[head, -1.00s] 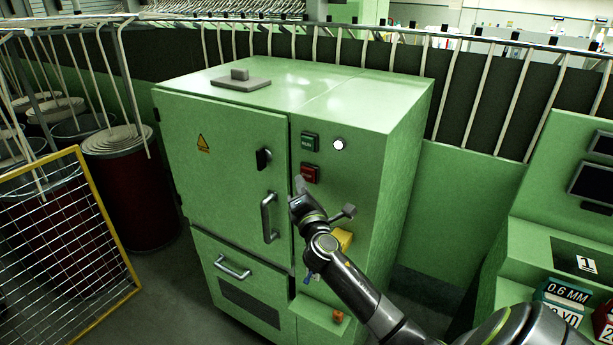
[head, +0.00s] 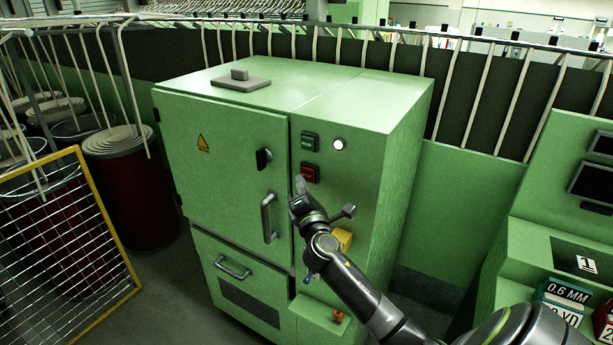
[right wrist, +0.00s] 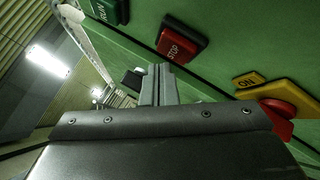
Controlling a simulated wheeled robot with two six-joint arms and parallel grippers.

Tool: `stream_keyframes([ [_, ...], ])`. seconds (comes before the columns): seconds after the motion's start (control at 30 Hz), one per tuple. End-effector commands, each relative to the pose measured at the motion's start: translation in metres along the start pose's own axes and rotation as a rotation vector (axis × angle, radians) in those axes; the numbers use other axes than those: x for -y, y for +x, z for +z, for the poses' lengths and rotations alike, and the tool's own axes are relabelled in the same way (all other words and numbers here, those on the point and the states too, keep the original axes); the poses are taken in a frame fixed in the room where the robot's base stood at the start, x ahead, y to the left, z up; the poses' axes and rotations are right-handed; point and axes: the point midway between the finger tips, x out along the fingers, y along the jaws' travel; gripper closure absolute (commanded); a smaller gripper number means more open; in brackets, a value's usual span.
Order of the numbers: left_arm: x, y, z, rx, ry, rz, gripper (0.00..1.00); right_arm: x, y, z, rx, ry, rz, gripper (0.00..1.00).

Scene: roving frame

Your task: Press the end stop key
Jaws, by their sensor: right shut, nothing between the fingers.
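The red stop key (head: 310,174) is on the front of the green cabinet (head: 400,190), below a green key. It reads STOP in the right wrist view (right wrist: 181,40). My right gripper (head: 299,183) is shut and empty, with its fingertips just below and left of the red key in the head view. In the right wrist view its closed fingers (right wrist: 160,86) end close to the red key's lower left side. I cannot tell whether they touch it. My left gripper is not in view.
The green run key (head: 310,141) and a white lamp (head: 339,144) are above. A door handle (head: 268,217) is beside my gripper. A yellow ON plate (right wrist: 249,80) with a red knob (right wrist: 280,128) is nearby. A yellow-framed mesh gate (head: 70,240) stands at left.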

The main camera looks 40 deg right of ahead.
Motion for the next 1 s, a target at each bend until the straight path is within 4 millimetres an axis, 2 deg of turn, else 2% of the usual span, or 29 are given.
stream_keyframes([
  [1.0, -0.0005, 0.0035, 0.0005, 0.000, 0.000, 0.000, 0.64, 0.0063, 0.0089, 0.0064, 0.000, 0.000, 0.000, 1.00],
])
